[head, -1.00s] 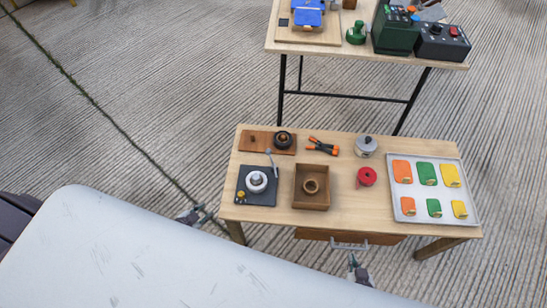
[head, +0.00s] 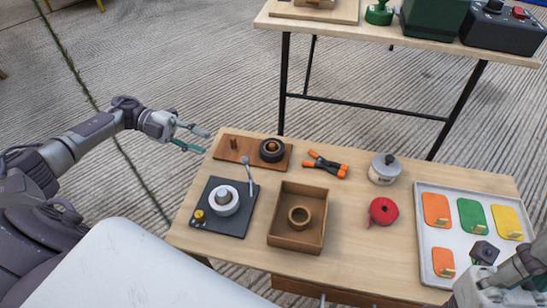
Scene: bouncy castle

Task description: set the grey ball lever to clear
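The grey ball lever (head: 247,168) stands at the upper right corner of a dark square plate (head: 237,223) on the near table, its ball end up and leaning slightly left. The plate also carries a round silver-white part (head: 224,201) and a small yellow knob (head: 199,216). No "clear" marking can be read. My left gripper (head: 195,139) is open and empty, left of the lever and apart from it, beyond the table's left edge. My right gripper (head: 484,253) is at the lower right over the tray; its fingers are too unclear to judge.
A wooden box (head: 304,241) with a ring inside stands right of the plate. Behind are a brown board (head: 232,149) with a black ring and orange-handled pliers (head: 327,165). A lidded pot (head: 384,169), red round item (head: 383,211) and card tray (head: 432,190) lie to the right.

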